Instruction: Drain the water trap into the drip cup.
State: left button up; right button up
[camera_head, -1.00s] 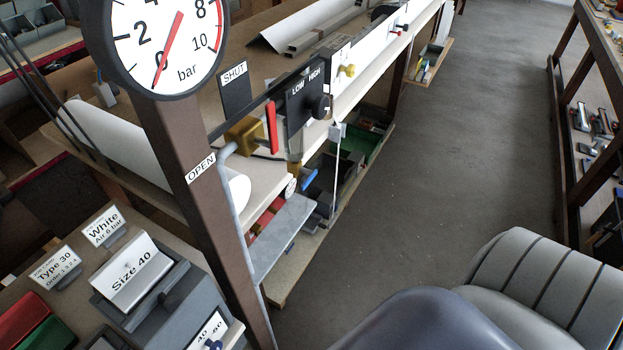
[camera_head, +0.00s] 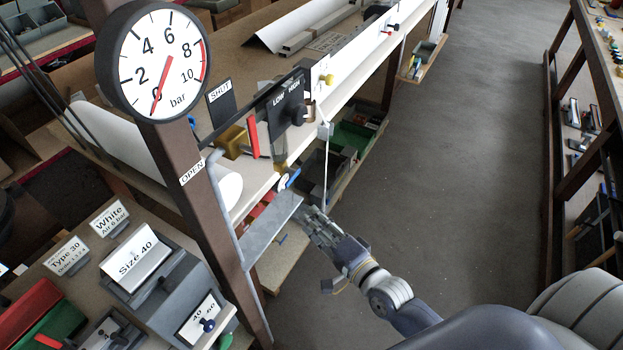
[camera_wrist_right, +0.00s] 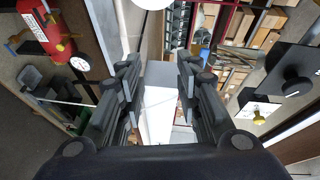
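The likely water trap is a grey bowl (camera_head: 279,150) under the black LOW/HIGH regulator (camera_head: 287,105); its lower end is small and partly hidden. A blue handle (camera_head: 294,177) and a small white dial (camera_head: 283,183) show below it. I cannot make out the drip cup with certainty. My right gripper (camera_head: 312,222) is below and right of the trap, at the right end of a grey shelf (camera_head: 262,238). In the right wrist view its two fingers (camera_wrist_right: 160,85) stand apart, with nothing visibly held between them. My left gripper is not in view.
A pressure gauge (camera_head: 158,62) on a brown post reads near zero. A red lever (camera_head: 253,137) hangs down beside a brass valve (camera_head: 232,142). The aisle floor (camera_head: 440,180) is clear.

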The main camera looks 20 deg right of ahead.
jog(key=m+t, duration=0.1)
send_near(290, 184)
jog(key=p+x, duration=0.3)
jog(key=x, duration=0.7)
jog(key=shift+w+a+r, duration=0.1)
jog(key=shift+w, duration=0.15)
grip_shut()
